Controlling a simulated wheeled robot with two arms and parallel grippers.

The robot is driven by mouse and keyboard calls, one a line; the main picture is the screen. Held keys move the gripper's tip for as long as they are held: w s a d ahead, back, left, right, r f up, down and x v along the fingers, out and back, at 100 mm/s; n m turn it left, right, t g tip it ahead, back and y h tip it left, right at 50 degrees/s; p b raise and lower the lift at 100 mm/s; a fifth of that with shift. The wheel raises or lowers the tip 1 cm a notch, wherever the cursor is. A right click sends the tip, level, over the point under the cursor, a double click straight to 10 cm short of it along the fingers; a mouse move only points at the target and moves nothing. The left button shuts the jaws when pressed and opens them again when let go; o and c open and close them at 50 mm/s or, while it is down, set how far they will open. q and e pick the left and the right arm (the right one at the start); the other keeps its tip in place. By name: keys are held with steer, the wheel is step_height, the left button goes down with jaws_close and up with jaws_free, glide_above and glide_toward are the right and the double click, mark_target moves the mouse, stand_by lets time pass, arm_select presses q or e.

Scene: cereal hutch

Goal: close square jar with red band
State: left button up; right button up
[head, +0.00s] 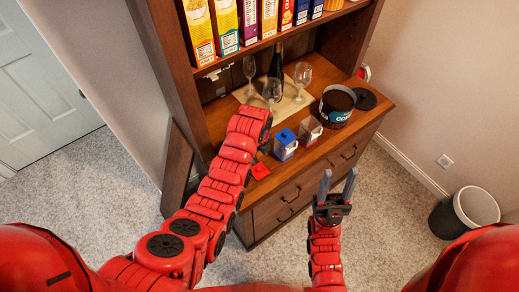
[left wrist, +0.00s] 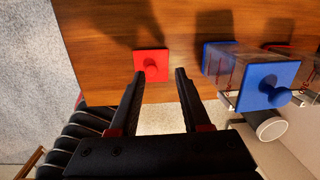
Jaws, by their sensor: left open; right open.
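A red square lid with a round knob (left wrist: 151,66) lies on the wooden counter near its front edge; it also shows in the head view (head: 260,171). My left gripper (left wrist: 160,75) is open and empty, with the lid appearing between and just beyond its fingertips. In the head view its fingers are hidden by my arm. A clear square jar (head: 310,131) with reddish marks stands on the counter, apparently without a lid; its band is hard to make out. My right gripper (head: 338,186) is open and empty in front of the drawers, away from the jar.
A jar with a blue lid (head: 285,141) stands between the red lid and the clear jar. A dark round canister (head: 336,107), a black disc (head: 365,98), glasses (head: 272,91) and a bottle (head: 276,65) stand behind. Cereal boxes (head: 225,25) fill the shelf above.

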mark_target(259, 168)
arm_select(q)
steer(key=shift+s+r+m+g, duration=0.3)
steer(key=shift+s+r+g, duration=0.1)
steer(key=shift+s+r, duration=0.15)
steer(key=shift+s, duration=0.25)
steer(key=shift+f, duration=0.2)
steer(key=shift+f+b, duration=0.85)
steer(key=shift+f, duration=1.2)
steer(key=shift+f, duration=0.3)
steer(key=shift+f+b, duration=1.1)
steer(key=shift+f, duration=0.15)
steer(key=shift+r, duration=0.1)
